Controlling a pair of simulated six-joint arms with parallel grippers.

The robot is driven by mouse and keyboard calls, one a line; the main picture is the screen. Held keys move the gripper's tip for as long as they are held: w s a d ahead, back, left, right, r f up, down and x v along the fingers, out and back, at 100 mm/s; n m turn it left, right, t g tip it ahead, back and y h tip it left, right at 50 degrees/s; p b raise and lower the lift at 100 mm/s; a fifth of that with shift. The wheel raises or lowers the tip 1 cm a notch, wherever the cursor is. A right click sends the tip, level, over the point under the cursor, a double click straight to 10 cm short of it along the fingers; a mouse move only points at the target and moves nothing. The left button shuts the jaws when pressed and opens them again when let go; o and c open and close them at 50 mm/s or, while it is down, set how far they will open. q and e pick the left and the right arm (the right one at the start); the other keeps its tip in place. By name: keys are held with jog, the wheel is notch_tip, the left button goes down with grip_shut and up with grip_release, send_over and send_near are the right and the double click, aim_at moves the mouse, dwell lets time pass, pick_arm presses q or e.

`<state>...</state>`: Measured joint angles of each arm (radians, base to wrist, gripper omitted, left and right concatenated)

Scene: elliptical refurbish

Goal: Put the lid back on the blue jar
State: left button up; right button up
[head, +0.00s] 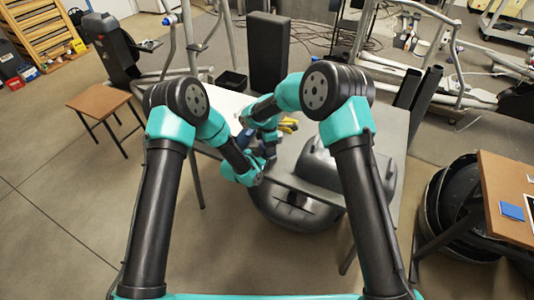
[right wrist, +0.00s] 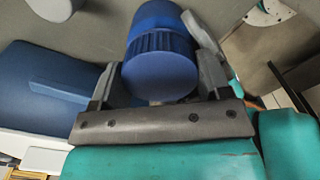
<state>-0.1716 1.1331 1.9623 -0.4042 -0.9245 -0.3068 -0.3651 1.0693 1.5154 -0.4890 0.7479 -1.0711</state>
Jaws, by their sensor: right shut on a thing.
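In the right wrist view a blue ribbed lid (right wrist: 160,72) is between the two fingers of my right gripper (right wrist: 158,85), with its smooth flat end facing the camera. A smooth blue round part, seemingly the jar (right wrist: 158,14), lines up right behind it. I cannot tell whether the two touch or are seated. In the head view my right gripper (head: 270,136) and my left gripper (head: 262,166) are close together over the table, and the lid and jar are too small and covered to tell apart. The left gripper's fingers are not clear.
The table (head: 300,158) carries a large grey moulded shell (head: 345,165) at its right and a yellow item (head: 288,125) behind the grippers. A large blue object (right wrist: 55,85) lies left in the right wrist view. A tall black box (head: 268,52) stands behind the table.

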jog(key=o, duration=1)
jog(key=shift+r, duration=2.25)
jog(key=shift+c, duration=0.3)
jog(key=shift+r, duration=0.1)
notch_tip(320, 180, up, 3)
jog(key=n, duration=0.5)
jog(key=shift+r, duration=0.15)
